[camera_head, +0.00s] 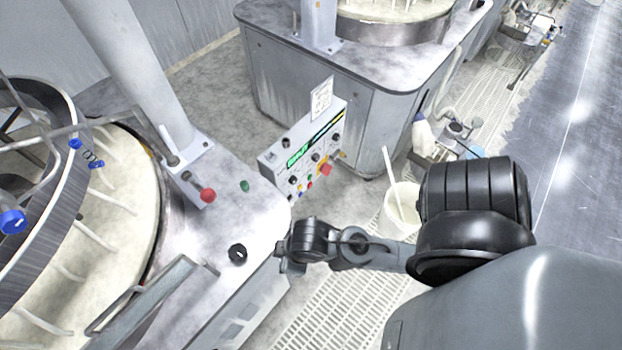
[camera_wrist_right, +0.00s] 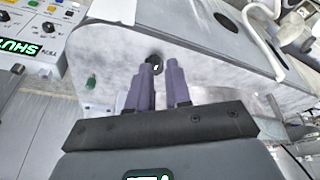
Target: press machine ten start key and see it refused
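The control panel (camera_head: 305,150) stands at the table corner with a lit green display, knobs and small coloured buttons. It also shows at the upper left of the right wrist view (camera_wrist_right: 38,25), where the display reads "SHU…" beside a label "TEN". I cannot tell which key is start. A green button (camera_head: 245,186) sits on the tabletop; it also shows in the wrist view (camera_wrist_right: 91,82). My right gripper (camera_head: 284,264) is at the table edge, right of a black knob (camera_head: 238,254). My left gripper is out of view.
A red knob (camera_head: 207,195) stands up near the grey column (camera_head: 145,75). A white bucket (camera_head: 398,212) with a stick stands on the grating to the right. A second machine (camera_head: 340,85) is behind the panel. The ring platen (camera_head: 90,220) fills the left.

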